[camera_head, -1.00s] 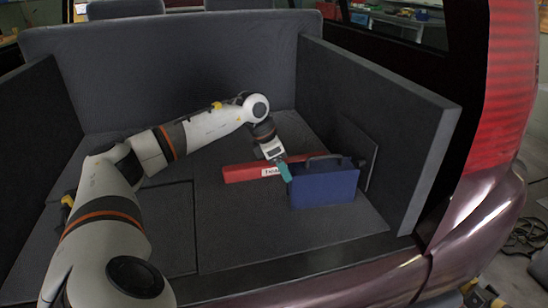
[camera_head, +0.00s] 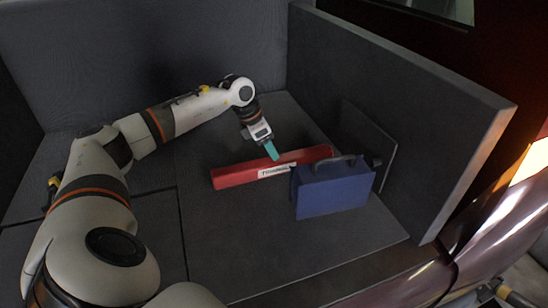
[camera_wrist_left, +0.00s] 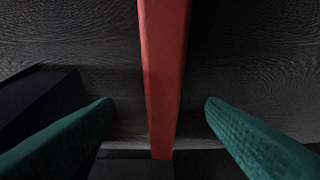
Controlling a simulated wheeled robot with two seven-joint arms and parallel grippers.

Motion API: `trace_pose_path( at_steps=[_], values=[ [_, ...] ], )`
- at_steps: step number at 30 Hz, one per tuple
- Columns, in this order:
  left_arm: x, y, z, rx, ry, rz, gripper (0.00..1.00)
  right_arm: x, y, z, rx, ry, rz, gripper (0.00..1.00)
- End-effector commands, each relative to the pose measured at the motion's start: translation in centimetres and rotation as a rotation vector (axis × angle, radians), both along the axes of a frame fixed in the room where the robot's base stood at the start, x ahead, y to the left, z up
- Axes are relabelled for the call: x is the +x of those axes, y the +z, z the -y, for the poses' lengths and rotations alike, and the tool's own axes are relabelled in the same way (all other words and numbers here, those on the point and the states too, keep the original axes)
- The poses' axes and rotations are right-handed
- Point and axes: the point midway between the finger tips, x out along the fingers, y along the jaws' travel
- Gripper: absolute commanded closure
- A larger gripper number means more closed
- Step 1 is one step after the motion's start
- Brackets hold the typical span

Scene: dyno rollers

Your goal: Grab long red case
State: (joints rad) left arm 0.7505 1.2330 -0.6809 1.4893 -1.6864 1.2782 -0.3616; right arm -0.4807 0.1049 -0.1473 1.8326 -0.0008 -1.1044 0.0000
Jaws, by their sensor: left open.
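The long red case (camera_head: 235,174) lies on the dark trunk floor, with a white label on its side facing me. Its right part is partly hidden behind the blue case. My left gripper (camera_head: 273,153) is above the red case near its middle, with teal fingers pointing down. In the left wrist view the red case (camera_wrist_left: 164,70) runs lengthwise between the two open teal fingers (camera_wrist_left: 160,125), apart from both. I cannot tell the height gap exactly. My right gripper is not in view.
A blue case (camera_head: 333,192) with a dark handle stands just in front of the red case's right part. It also shows at the left in the left wrist view (camera_wrist_left: 38,100). A grey trunk side wall (camera_head: 400,105) rises on the right. The floor left of the red case is clear.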

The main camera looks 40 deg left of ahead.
Motion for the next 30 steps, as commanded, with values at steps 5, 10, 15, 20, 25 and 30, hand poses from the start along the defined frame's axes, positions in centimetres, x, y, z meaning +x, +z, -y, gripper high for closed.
trace_pose_path(
  at_steps=[5,10,15,20,25,30],
  values=[
    [0.6,-1.7,0.3,-0.001,0.001,0.001,0.35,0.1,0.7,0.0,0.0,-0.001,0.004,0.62],
    [1.0,-3.4,0.4,0.0,0.0,-0.002,0.35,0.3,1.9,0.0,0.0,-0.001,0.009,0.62],
    [1.7,-5.9,0.6,-0.002,0.0,-0.001,0.35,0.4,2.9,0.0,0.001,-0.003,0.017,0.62],
    [2.1,-6.8,0.7,0.0,0.0,0.001,0.35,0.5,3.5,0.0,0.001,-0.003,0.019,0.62],
    [2.1,-6.8,0.7,0.001,0.001,0.002,0.35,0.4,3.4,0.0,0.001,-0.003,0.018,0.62],
    [2.1,-6.8,0.7,0.002,0.001,0.001,0.56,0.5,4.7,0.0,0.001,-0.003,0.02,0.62]
  ],
)
